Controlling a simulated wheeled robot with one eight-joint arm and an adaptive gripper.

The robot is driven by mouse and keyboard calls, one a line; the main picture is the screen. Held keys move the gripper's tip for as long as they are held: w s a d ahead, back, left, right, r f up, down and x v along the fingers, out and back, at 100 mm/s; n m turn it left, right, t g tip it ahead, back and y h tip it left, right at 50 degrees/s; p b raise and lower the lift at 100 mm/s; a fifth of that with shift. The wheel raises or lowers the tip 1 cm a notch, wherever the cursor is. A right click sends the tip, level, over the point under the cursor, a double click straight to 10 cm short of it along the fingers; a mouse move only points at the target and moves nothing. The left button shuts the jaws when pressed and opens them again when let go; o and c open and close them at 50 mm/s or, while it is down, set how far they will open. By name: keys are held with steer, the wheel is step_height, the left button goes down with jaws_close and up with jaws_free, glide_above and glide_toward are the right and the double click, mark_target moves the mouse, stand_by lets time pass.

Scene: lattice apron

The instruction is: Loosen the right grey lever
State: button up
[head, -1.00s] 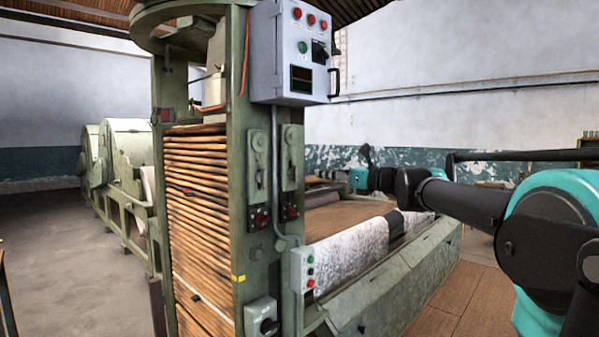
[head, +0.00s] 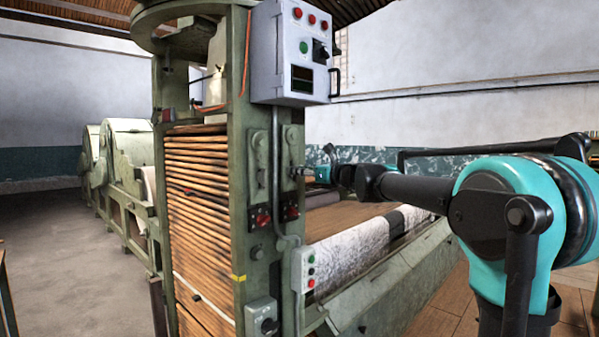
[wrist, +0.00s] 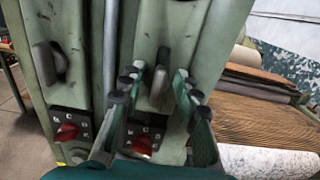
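The right grey lever (wrist: 158,84) hangs on its green plate, pointing roughly downward. In the wrist view it shows between the two fingers of my gripper (wrist: 161,86), which are apart, with a gap visible on each side of it. In the head view my gripper (head: 302,171) is at the lower part of the right plate (head: 292,146), hiding the lever's lower part. I cannot tell how far the fingers reach past the lever. The left grey lever (wrist: 46,64) hangs on its own plate, left of my gripper.
Red rotary switches (wrist: 67,133) sit below both levers; the right red switch (wrist: 142,143) is close beneath my fingers. A grey conduit (head: 275,190) runs between the plates. A control box (head: 290,52) hangs above. The stone-patterned roll (head: 350,250) lies to the right.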

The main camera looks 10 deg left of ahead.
jaws_close()
stand_by(0.5)
steer(key=n, duration=0.8)
steer(key=s+n, duration=0.1)
steer(key=n, duration=0.3)
steer(key=shift+a+f, duration=0.25)
steer(key=shift+a, duration=0.1)
steer(key=shift+n, duration=0.3)
jaws_free()
